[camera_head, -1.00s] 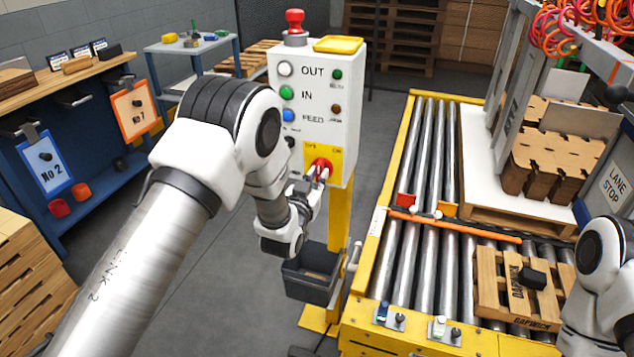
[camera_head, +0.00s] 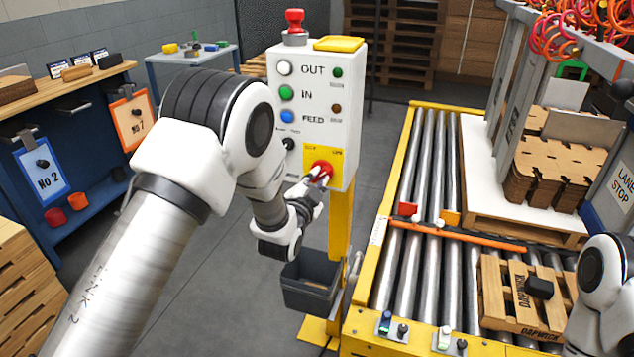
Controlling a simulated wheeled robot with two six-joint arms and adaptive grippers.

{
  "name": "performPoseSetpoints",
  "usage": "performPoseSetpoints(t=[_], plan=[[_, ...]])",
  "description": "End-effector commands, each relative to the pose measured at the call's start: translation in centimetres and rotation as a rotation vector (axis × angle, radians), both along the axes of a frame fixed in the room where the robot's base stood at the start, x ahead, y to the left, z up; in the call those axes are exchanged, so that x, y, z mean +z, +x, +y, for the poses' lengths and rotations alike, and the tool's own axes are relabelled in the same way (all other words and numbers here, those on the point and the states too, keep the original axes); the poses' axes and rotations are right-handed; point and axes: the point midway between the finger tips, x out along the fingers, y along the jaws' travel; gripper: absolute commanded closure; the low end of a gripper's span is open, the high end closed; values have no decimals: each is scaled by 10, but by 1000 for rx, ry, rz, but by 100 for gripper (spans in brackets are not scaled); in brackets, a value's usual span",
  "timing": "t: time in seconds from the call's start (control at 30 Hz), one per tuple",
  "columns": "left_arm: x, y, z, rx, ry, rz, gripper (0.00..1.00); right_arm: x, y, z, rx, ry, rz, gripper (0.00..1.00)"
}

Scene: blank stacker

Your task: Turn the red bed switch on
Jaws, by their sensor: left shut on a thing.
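The red bed switch (camera_head: 322,167) is a red knob on a yellow plate low on the front of the white control box (camera_head: 325,85). My left gripper (camera_head: 319,177) is at the knob, shut on it, and its fingers cover part of it. Small lettering on the yellow plate (camera_head: 338,156) is too fine to read surely, so I cannot tell the knob's setting. My right arm shows at the right edge, but its gripper is not in view.
A grey bin (camera_head: 310,287) hangs on the yellow post under the box. The roller conveyor (camera_head: 425,170) with a wooden pallet (camera_head: 520,300) stands to the right. A blue workbench (camera_head: 90,185) is at the left. Grey floor between is clear.

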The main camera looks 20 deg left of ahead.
Motion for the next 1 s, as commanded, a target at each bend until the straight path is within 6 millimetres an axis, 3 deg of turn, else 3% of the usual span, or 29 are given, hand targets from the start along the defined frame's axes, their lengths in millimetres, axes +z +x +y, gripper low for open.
performPoseSetpoints(t=[0.53, 0.57, 0.6, 0.63, 1.0], plan=[[-1, 0, 0, 0, 30, 2, 100, -1, 0, 0, 0, 0, 0, 60], [-1, 0, 0, 0, 30, 2, 76, -1, 0, 0, 0, 0, 0, 60], [-1, 0, 0, 0, 30, 2, 62, -1, 0, 0, 0, 0, 0, 60], [-1, 0, 0, -1, 29, 1, 58, -1, 0, 0, 0, 0, 0, 60], [-1, -6, 0, -1, 28, 1, 58, -1, 0, 0, 0, 0, 0, 60]])
